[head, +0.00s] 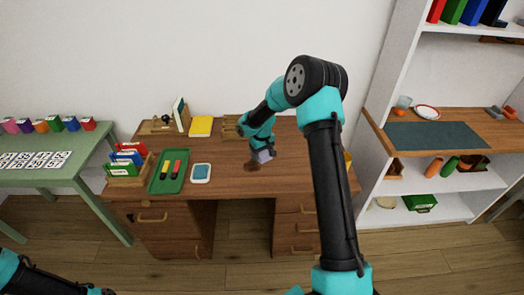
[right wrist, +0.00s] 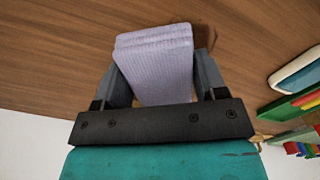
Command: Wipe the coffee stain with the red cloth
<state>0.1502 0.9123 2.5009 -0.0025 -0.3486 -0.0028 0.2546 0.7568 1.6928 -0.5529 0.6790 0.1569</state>
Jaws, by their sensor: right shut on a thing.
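My right gripper (head: 262,149) is shut on a folded lavender cloth (head: 265,156), low over the front part of the wooden desk. In the right wrist view the cloth (right wrist: 155,62) sits between both fingers, its folded layers showing at the far end. I see no red cloth in either view. A dark brown coffee stain (head: 251,166) lies on the desk just left of and in front of the cloth. In the right wrist view part of a dark patch shows beside the right finger. I cannot tell whether the cloth touches the desk. My left gripper is out of view.
A green table (head: 50,177) stands left; white shelves (head: 440,180) stand right.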

